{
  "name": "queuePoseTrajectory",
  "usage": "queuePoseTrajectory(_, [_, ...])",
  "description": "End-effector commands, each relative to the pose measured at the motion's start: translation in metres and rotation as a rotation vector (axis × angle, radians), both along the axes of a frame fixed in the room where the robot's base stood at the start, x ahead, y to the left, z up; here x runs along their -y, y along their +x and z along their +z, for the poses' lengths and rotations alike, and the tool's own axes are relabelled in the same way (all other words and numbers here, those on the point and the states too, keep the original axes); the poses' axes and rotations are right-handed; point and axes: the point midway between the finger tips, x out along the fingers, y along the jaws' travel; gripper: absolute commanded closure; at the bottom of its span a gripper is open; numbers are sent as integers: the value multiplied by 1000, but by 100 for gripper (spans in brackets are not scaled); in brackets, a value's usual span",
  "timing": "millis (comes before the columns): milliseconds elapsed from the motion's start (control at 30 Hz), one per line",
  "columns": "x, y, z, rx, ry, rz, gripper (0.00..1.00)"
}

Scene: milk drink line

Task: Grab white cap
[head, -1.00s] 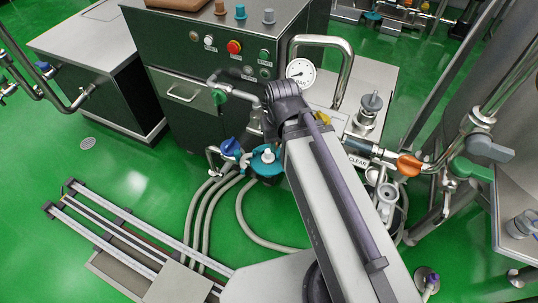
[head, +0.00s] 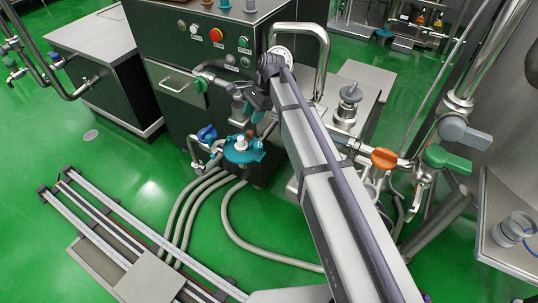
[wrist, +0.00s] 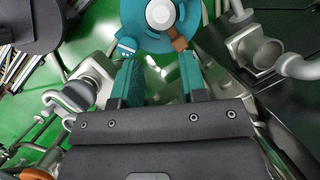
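The white cap (head: 241,143) sits on top of a round teal lid (head: 254,155) in front of the dark cabinet. In the wrist view the white cap (wrist: 161,13) shows at the top edge, centred on the teal lid (wrist: 135,22). My gripper (wrist: 160,70) has two teal fingers spread apart with nothing between them. The cap lies ahead of the fingertips, roughly in line with the gap and apart from them. In the head view my gripper (head: 261,112) is above and right of the cap, partly hidden by my arm.
The control cabinet (head: 180,85) stands close behind the cap. A blue-handled valve (head: 207,133) is just left of it, with grey hoses (head: 230,215) below. Steel pipework with an orange handle (head: 384,158) is at the right. Green floor is open at the left.

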Motion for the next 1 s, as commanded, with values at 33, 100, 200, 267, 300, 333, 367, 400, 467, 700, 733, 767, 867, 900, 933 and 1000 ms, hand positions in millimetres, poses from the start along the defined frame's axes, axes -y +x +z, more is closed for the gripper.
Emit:
queuePoseTrajectory(33, [-2, -1, 2, -33, 2, -70, 61])
queuePoseTrajectory(100, [-2, -3, 2, -65, -3, -145, 61])
queuePoseTrajectory(200, [-2, -3, 2, -79, -9, -181, 61])
queuePoseTrajectory(267, [-2, -4, 0, -79, -10, -181, 61])
queuePoseTrajectory(300, [-3, -4, -5, -78, -10, -180, 61])
queuePoseTrajectory(333, [-4, -4, -9, -78, -10, -180, 61])
queuePoseTrajectory(367, [-6, -5, -15, -78, -10, -179, 61])
queuePoseTrajectory(400, [-8, -6, -24, -78, -10, -179, 61])
queuePoseTrajectory(467, [-13, -7, -38, -77, -11, -178, 61])
queuePoseTrajectory(700, [-22, -10, -52, -76, -10, -178, 61])
queuePoseTrajectory(733, [-22, -10, -53, -76, -10, -178, 61])
queuePoseTrajectory(767, [-23, -11, -55, -76, -10, -178, 61])
queuePoseTrajectory(867, [-28, -13, -74, -76, -10, -178, 61])
queuePoseTrajectory(900, [-31, -14, -83, -77, -11, -177, 61])
queuePoseTrajectory(933, [-33, -15, -89, -77, -11, -177, 61])
queuePoseTrajectory(1000, [-38, -17, -100, -76, -11, -176, 61])
